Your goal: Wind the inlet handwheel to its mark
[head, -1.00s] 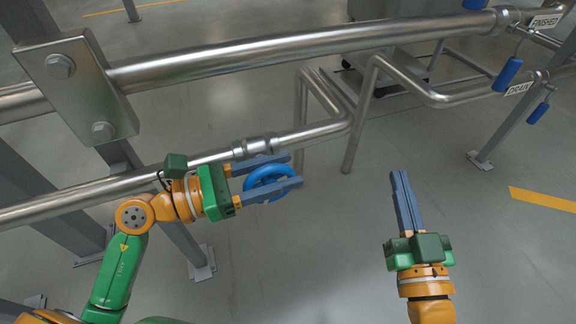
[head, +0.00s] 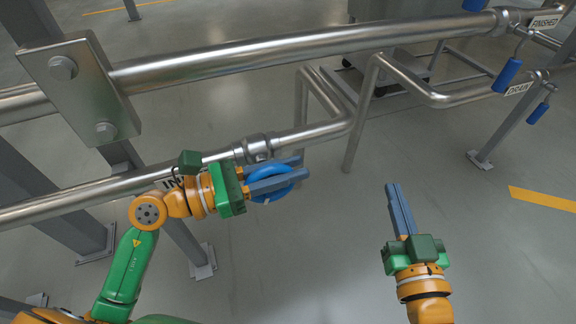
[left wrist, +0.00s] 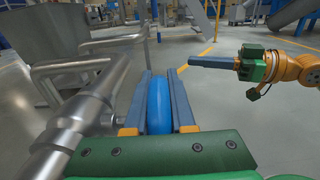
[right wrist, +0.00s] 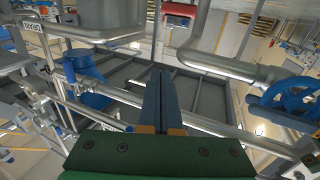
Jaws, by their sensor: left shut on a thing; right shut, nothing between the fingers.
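The blue inlet handwheel (head: 266,196) sits under the valve body (head: 257,146) on the lower steel pipe. My left gripper (head: 302,168) is shut on the handwheel, its two blue-grey fingers along either side. In the left wrist view the blue wheel (left wrist: 158,105) is seen edge-on between the fingers (left wrist: 157,76). The fingers and wrist hide part of the wheel in the head view, and I cannot make out its mark. My right gripper (head: 390,187) is shut and empty, well to the right of the wheel; its fingers also show together in the right wrist view (right wrist: 160,72).
A partly hidden pipe label (head: 171,183) starts with "IN". A thick upper pipe (head: 300,48) crosses above. FINISHED (head: 545,22) and DRAIN (head: 519,88) tags hang at right, with blue handles (head: 507,75). The floor (head: 320,260) between my grippers is clear.

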